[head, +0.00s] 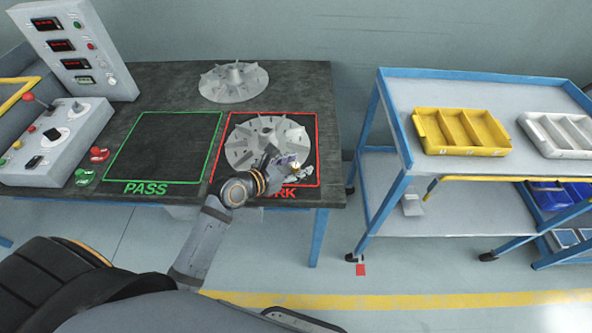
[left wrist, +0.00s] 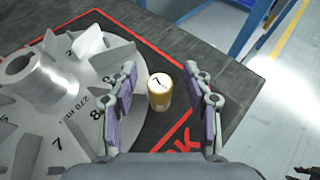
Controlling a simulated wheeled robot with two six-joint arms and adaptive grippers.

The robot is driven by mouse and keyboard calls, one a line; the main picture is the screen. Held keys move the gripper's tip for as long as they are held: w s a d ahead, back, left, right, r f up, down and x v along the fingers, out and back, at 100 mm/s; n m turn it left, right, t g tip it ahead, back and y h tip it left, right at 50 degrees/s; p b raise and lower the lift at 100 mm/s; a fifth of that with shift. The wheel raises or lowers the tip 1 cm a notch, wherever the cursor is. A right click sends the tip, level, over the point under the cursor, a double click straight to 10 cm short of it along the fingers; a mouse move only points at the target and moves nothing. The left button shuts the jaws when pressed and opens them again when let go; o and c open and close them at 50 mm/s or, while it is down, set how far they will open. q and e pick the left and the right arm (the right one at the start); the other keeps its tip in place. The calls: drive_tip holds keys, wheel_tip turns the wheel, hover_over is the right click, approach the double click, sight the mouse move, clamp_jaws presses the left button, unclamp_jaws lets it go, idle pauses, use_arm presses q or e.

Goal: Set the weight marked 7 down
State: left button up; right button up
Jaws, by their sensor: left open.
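The weight marked 7 (left wrist: 159,92) is a small brass-coloured cylinder with a white top bearing a black digit. In the left wrist view it appears upright on the dark bench top, beside the impeller and near the red outline. My left gripper (left wrist: 158,100) is open, with one finger on each side of the weight and a visible gap to both. In the head view my left gripper (head: 287,169) is over the right part of the red-outlined square and largely hides the weight.
A grey numbered impeller (head: 250,143) lies in the red square, close to my left gripper; another impeller (head: 234,82) stands behind. The green PASS square (head: 160,148) is empty. A blue cart (head: 470,85) with yellow (head: 462,150) and white trays stands right, across a gap.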

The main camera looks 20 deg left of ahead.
sight(296, 165)
use_arm(q)
drive_tip(key=c, duration=0.8)
drive_tip(key=shift+r, duration=0.1)
drive_tip(key=shift+r, duration=0.35)
wheel_tip(296, 165, up, 3)
drive_tip(key=shift+s+f+p, duration=0.1)
drive_tip(key=shift+p, duration=0.6)
drive_tip(key=s+d+r+p, duration=0.1)
drive_tip(key=s+r+p, duration=0.8)
drive_tip(key=s, duration=0.4)
drive_tip(key=shift+s+d+r, duration=0.15)
drive_tip(key=shift+s+d, duration=0.2)
drive_tip(key=shift+s, duration=0.05)
